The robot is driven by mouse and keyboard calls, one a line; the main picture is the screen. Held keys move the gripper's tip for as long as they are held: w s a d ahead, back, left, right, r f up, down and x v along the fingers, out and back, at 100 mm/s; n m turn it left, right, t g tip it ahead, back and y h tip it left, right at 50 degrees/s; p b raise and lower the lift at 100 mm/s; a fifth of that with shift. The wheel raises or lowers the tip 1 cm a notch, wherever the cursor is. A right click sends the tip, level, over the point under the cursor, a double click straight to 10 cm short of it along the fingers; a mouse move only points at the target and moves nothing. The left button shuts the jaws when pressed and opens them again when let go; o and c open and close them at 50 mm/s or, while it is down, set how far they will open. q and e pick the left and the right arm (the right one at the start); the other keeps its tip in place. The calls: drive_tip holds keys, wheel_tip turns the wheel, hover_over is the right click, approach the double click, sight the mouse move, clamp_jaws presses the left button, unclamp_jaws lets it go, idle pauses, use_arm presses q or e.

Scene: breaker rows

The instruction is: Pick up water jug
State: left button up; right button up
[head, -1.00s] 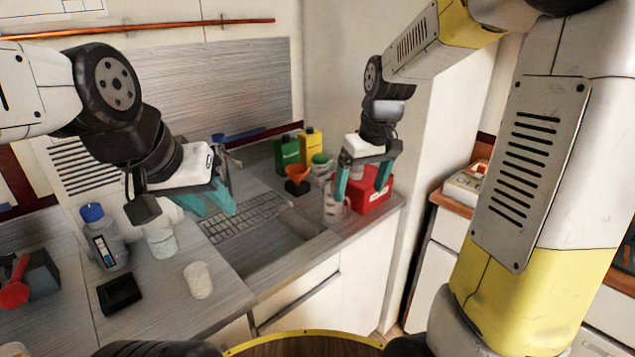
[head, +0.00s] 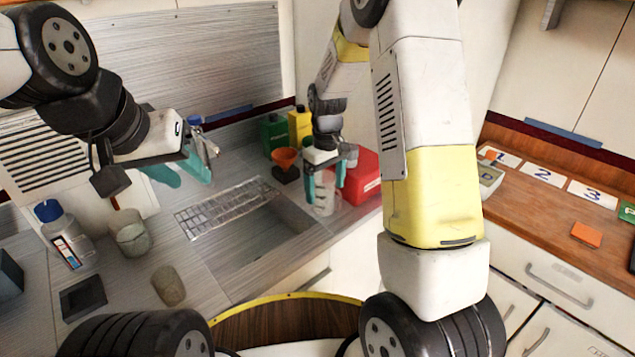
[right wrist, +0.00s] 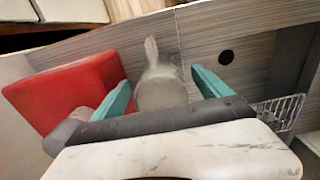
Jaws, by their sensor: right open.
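The water jug (head: 323,203) is a clear, greyish jug standing on the counter right of the sink. In the right wrist view the jug (right wrist: 160,92) lies between the two teal fingers, its spout or handle pointing up the picture. My right gripper (head: 325,184) is open around the jug, with a finger on either side; gaps show between jug and fingers in the wrist view. The gripper hides the jug's upper part in the head view. My left gripper (head: 182,172) is open and empty above the counter, left of the sink rack.
A red box (head: 362,178) stands close right of the jug. An orange funnel (head: 285,158), a green bottle (head: 274,134) and a yellow bottle (head: 299,124) stand behind it. The sink (head: 265,237) lies left of the jug. A blue-capped bottle (head: 66,237) stands at left.

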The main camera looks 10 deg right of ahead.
sight(325, 194)
drive_tip(key=shift+f, duration=1.6)
drive_tip(key=c, duration=1.5)
drive_tip(key=shift+o, duration=0.2)
drive_tip(key=shift+r, duration=0.1)
